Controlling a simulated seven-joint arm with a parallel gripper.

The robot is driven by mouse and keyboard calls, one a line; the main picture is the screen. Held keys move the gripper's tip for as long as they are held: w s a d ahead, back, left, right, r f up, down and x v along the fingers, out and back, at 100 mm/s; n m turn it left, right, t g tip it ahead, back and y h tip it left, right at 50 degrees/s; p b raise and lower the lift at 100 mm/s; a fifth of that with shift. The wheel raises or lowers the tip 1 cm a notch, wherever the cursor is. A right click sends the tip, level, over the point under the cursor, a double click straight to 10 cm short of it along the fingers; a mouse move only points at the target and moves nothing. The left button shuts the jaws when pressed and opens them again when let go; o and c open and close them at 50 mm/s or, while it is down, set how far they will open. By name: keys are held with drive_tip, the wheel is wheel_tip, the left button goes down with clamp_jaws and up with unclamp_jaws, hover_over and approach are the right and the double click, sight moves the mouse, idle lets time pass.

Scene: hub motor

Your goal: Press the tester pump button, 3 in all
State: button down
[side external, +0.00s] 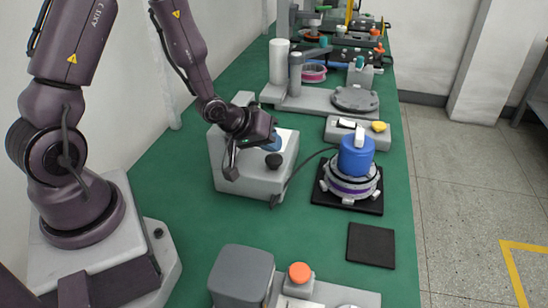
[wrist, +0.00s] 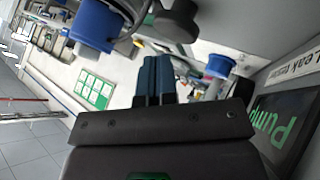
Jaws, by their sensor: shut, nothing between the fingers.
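The tester (side external: 228,165) is a light grey box on the green bench, left of the blue-capped hub motor (side external: 355,160). A dark round knob (side external: 273,160), which looks like the pump button, sits on its front; a dark knob (wrist: 178,22) also shows at the top of the wrist view. My gripper (side external: 275,145) is at the tester's upper right, its blue fingers shut together and empty. In the side view the fingertips are close above the knob; I cannot tell whether they touch. The tester's screen (wrist: 280,125) shows green "Pump" lettering in the wrist view.
A black cable runs from the tester to the motor on its black mat (side external: 370,207). An empty black mat (side external: 371,245) lies nearer. A grey box with an orange button (side external: 300,272) stands at the front. A grey tray (side external: 345,132) and fixtures stand behind.

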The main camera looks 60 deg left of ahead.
sight(273, 156)
drive_tip(key=shift+f, duration=0.4)
drive_tip(key=shift+f, duration=0.3)
idle(0.6)
drive_tip(key=shift+s+a+f, duration=0.1)
drive_tip(key=shift+s+f, duration=0.05)
drive_tip(key=shift+f, duration=0.35)
drive_tip(key=shift+s+a+f, duration=0.1)
drive_tip(key=shift+f, duration=0.35)
drive_tip(key=shift+r, duration=0.1)
idle(0.5)
drive_tip(key=shift+a+r, duration=0.1)
drive_tip(key=shift+r, duration=1.35)
drive_tip(key=shift+r, duration=0.25)
drive_tip(key=shift+w+d+r, duration=0.1)
drive_tip(key=shift+r, duration=1.05)
drive_tip(key=shift+d+r, duration=0.1)
drive_tip(key=shift+r, duration=1.05)
